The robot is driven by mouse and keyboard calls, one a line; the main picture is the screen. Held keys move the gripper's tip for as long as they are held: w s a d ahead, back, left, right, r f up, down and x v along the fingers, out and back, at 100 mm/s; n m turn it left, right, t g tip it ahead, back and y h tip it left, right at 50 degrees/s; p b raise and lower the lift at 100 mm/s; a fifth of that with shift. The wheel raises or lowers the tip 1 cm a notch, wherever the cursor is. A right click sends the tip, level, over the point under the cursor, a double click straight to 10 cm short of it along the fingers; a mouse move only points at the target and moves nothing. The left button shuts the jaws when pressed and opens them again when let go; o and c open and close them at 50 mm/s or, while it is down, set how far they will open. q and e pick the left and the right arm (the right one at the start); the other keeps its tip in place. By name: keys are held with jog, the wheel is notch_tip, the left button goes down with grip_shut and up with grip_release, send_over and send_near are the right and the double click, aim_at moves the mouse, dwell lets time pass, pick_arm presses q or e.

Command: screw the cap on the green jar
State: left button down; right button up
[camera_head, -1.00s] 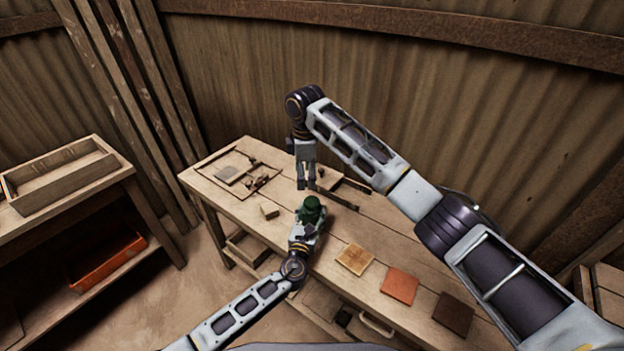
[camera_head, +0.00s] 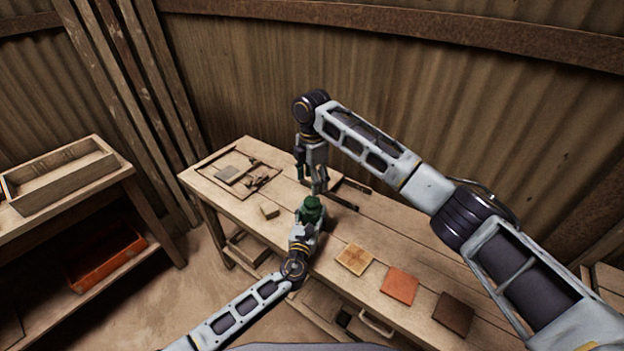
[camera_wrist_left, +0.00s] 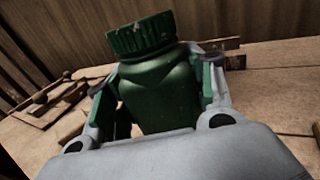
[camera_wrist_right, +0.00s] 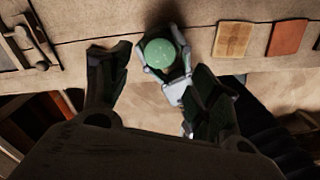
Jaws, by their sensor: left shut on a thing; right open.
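The green jar (camera_head: 313,214) is on the wooden bench, upright, with its dark green ribbed cap (camera_wrist_left: 142,36) on its mouth. How tightly the cap sits cannot be told. My left gripper (camera_head: 305,225) is shut on the jar body (camera_wrist_left: 160,95), a finger on each side. My right gripper (camera_head: 318,187) is open and points down, just behind and above the cap in the head view. In the right wrist view the cap's round top (camera_wrist_right: 160,52) shows between the spread fingers, apart from them.
A yellowish tile (camera_head: 356,259), an orange tile (camera_head: 399,287) and a dark brown tile (camera_head: 453,313) lie to the right on the bench. A small wooden block (camera_head: 269,210) lies left of the jar. A framed area with tools (camera_head: 240,172) is at the far left end.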

aim_at(312, 201)
jog(key=shift+f, duration=0.1)
jog(key=shift+f, duration=3.95)
jog(key=c, duration=1.1)
jog(key=shift+o, duration=0.2)
jog(key=m, duration=1.4)
jog(key=shift+a, duration=0.1)
jog(key=m, duration=0.4)
jog(key=o, duration=1.2)
